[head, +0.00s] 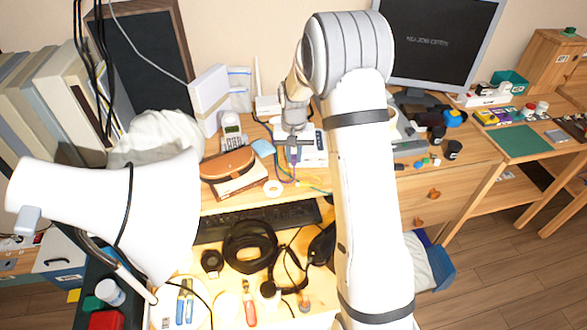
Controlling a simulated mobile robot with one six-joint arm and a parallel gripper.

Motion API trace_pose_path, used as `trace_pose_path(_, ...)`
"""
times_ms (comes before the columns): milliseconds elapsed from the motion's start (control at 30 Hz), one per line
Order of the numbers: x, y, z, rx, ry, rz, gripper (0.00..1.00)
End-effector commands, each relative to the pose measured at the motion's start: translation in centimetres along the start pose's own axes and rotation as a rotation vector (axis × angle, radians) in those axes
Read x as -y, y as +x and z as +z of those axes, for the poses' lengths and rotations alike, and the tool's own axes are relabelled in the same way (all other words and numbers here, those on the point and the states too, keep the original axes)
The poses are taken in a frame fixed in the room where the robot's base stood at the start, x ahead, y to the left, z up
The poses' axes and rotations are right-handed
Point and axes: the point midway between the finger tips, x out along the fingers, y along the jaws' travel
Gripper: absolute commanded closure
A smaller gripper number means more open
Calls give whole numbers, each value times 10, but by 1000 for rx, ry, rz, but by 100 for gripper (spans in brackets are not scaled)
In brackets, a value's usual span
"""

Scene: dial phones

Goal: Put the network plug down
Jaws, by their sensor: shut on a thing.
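My gripper (294,142) is in the head view, over the back middle of the desk, pointing down. It is shut on the network plug, which is too small and too covered by the fingers to make out. A thin purple-blue cable (295,167) runs down from just below the fingers toward the desk. The gripper is in front of a flat white device (313,157). I cannot tell whether the plug touches that device or the desk.
A white handset (231,128), a brown case (228,164) and a white tape roll (273,188) lie left of the gripper. A keyboard (262,218) and black headphones (250,246) are in front. A white lamp (160,205) fills the left. My arm hides the desk's right middle.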

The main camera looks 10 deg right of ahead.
Motion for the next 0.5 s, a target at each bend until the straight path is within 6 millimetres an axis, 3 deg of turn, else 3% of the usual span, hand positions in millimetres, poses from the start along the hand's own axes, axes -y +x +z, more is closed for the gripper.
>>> trace_pose_path(500, 0, 54, 0, -1, -1, 0, 98)
